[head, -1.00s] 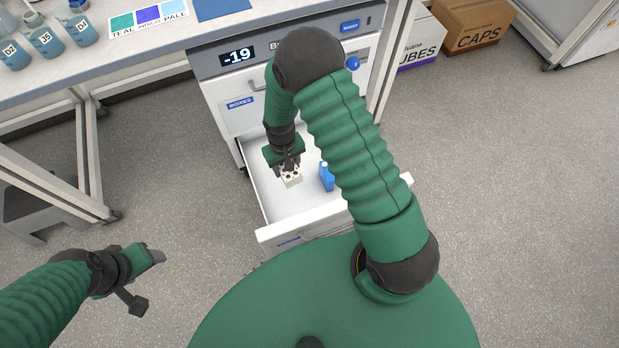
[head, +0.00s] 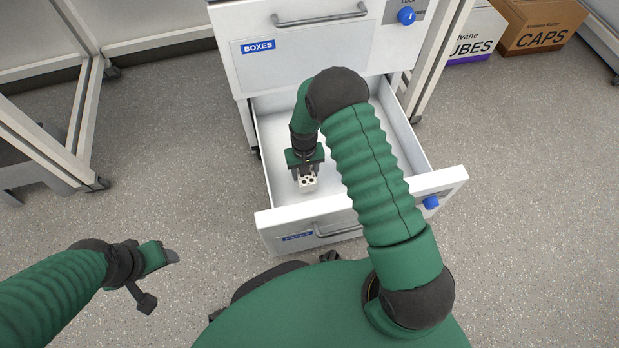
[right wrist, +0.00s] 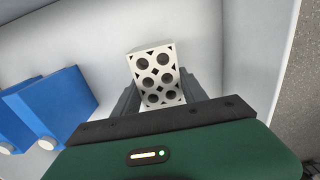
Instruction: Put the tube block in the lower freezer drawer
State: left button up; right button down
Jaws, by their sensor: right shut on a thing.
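The tube block (head: 308,183) is a small white block with dark round holes. It is inside the open lower drawer (head: 283,217), low over or on its white floor; I cannot tell if it touches the floor. My right gripper (head: 306,174) reaches down into the drawer and is shut on the block. In the right wrist view the block (right wrist: 156,75) sits between the two grey fingers, its holes facing the camera. My left gripper (head: 160,279) is outside the drawer at lower left, with its fingers spread and nothing between them.
Blue items (right wrist: 45,105) lie in the drawer beside the block in the right wrist view. The upper drawer (head: 300,62), labelled BOXES, is shut above. A bench frame (head: 85,130) stands at left. A cardboard CAPS box (head: 540,27) is at back right.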

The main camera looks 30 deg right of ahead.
notch_tip(320, 180, down, 4)
jog(key=shift+r+b, duration=0.1)
jog(key=shift+b, duration=0.9)
jog(key=shift+r, duration=0.15)
jog(key=c, duration=0.6)
grip_release()
notch_tip(320, 180, up, 12)
jog(key=p, duration=0.8)
jog(key=s+a+r+n+t, duration=0.1)
jog(key=s+r, duration=0.4)
jog(key=r, duration=0.1)
jog(key=s+a+r+n, duration=0.1)
jog(key=s+a+r, duration=0.1)
jog(key=s+r, duration=0.3)
jog(key=s+a+r+n+t, duration=0.1)
jog(key=s+r, duration=0.4)
jog(key=r, duration=0.3)
jog(key=shift+s+a+r+t, duration=0.25)
jog(key=shift+s+t, duration=0.05)
jog(key=shift+s, duration=0.05)
